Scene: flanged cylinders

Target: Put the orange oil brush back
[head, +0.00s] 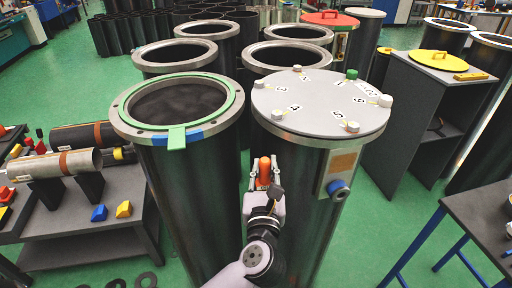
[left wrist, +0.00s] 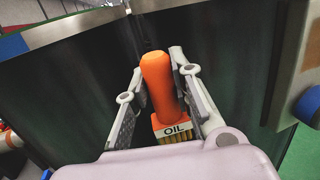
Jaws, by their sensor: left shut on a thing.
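The orange oil brush (head: 264,171) is held by my left gripper (head: 264,184) in front of the two nearest cylinders, close to the gap between them. In the left wrist view the brush (left wrist: 158,82) stands between the two fingers of the gripper (left wrist: 157,98), its rounded orange handle pointing away. A white label reading OIL and yellowish bristles show at its near end. The gripper is shut on the brush. My right gripper is in neither view.
The left front cylinder has a green ring (head: 176,137) on its flange. The right one carries a grey numbered lid (head: 322,103) and a blue-ended fitting (head: 337,189). A low bench (head: 95,250) stands left, a dark cabinet (head: 400,120) and a table (head: 480,215) right.

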